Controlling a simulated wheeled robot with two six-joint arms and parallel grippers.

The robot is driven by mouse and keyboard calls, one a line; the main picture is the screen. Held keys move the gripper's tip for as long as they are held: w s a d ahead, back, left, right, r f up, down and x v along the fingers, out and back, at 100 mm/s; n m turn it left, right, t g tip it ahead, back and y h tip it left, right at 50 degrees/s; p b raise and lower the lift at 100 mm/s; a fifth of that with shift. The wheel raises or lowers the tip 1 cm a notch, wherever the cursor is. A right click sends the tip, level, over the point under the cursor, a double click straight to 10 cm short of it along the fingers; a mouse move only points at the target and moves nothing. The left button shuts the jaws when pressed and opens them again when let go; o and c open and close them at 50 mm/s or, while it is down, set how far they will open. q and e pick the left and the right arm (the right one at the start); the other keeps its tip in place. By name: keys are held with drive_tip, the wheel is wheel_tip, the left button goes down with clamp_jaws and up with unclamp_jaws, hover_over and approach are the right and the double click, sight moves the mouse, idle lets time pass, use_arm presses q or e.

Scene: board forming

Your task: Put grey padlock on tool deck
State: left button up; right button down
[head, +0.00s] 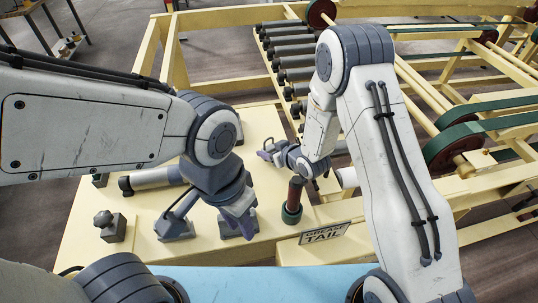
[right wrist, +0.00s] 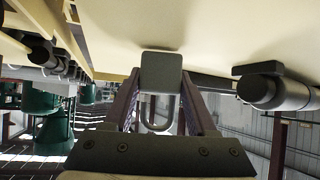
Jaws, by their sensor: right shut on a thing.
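The grey padlock (right wrist: 161,70) is between the fingertips of my right gripper in the right wrist view, its body at the tips and its U-shaped shackle (right wrist: 158,127) pointing back toward the palm. My right gripper (head: 268,152) is shut on it; in the head view it is over the cream deck (head: 262,185), where the padlock is hard to make out. My left gripper (head: 240,218) hangs low over the deck's front part, close to a grey block (head: 238,230). Its finger gap is hard to see.
A second grey block (head: 174,230) with a loop and a dark knobbed block (head: 112,228) stand on the deck. A grey cylinder (head: 150,179) lies behind them. A red-brown post with a green base (head: 292,212) stands near a sign (head: 324,233). Rollers (head: 290,50) lie behind.

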drive_tip(key=shift+f, duration=0.1)
drive_tip(key=shift+f, duration=0.15)
drive_tip(key=shift+c, duration=1)
unclamp_jaws()
